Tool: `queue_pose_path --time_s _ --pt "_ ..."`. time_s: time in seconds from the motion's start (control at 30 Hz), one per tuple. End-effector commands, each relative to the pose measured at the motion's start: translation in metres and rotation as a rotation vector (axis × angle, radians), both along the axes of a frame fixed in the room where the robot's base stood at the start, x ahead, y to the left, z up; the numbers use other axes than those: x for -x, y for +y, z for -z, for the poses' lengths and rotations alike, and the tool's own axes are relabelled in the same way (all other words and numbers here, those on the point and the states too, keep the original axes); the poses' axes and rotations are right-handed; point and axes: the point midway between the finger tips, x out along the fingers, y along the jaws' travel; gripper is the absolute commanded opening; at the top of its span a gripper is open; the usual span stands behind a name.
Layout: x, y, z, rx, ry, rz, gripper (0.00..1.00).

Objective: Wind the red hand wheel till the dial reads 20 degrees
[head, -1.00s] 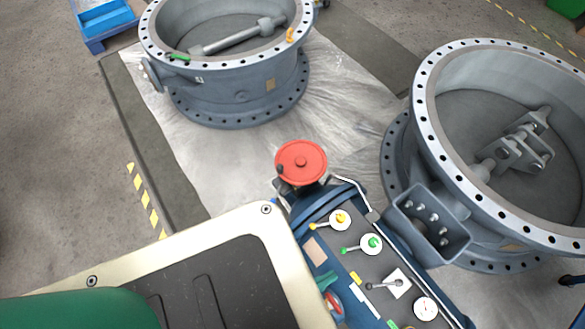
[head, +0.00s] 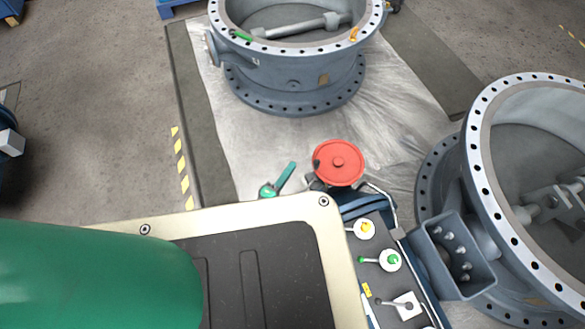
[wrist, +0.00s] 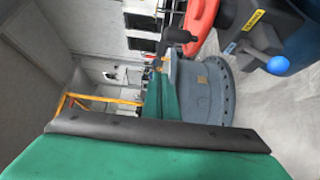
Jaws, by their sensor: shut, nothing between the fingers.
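The red hand wheel (head: 339,163) sits at the far end of the blue panel unit in the head view, with a small dark knob (head: 317,163) on its left rim. The wheel also shows at the top of the wrist view (wrist: 203,22), with its dark handle (wrist: 178,37). My gripper (head: 290,167) is shut and empty, a thin teal shape just left of the wheel. In the wrist view my green gripper (wrist: 164,80) points toward the handle; contact cannot be told. The dial is almost wholly cut off at the bottom edge and unreadable.
The panel carries a yellow knob (head: 365,229), a green knob (head: 391,260) and a lever on a white plate (head: 407,305). A large grey valve (head: 475,180) stands close on the right, another (head: 290,70) behind. A blue ball (wrist: 278,65) shows beside the wheel.

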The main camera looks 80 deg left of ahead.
Motion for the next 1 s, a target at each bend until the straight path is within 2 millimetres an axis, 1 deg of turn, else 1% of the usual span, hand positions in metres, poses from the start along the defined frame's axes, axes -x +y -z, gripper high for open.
queue_pose_path --time_s 0.03,0.1,0.2,0.4,0.6,0.8,1.0 --pt "-0.008 0.006 0.000 -0.001 -0.001 0.003 0.00" --pt "-0.017 0.016 0.000 -0.001 -0.001 0.004 0.00" --pt "-0.027 0.027 0.000 -0.002 0.001 0.004 0.00" --pt "-0.042 0.044 0.000 -0.002 0.002 0.004 0.00" --pt "-0.055 0.055 0.000 -0.001 0.002 0.006 0.00" --pt "-0.061 0.037 -0.001 -0.001 0.001 0.003 0.00" --pt "-0.068 0.024 0.000 -0.001 0.002 0.003 0.00"
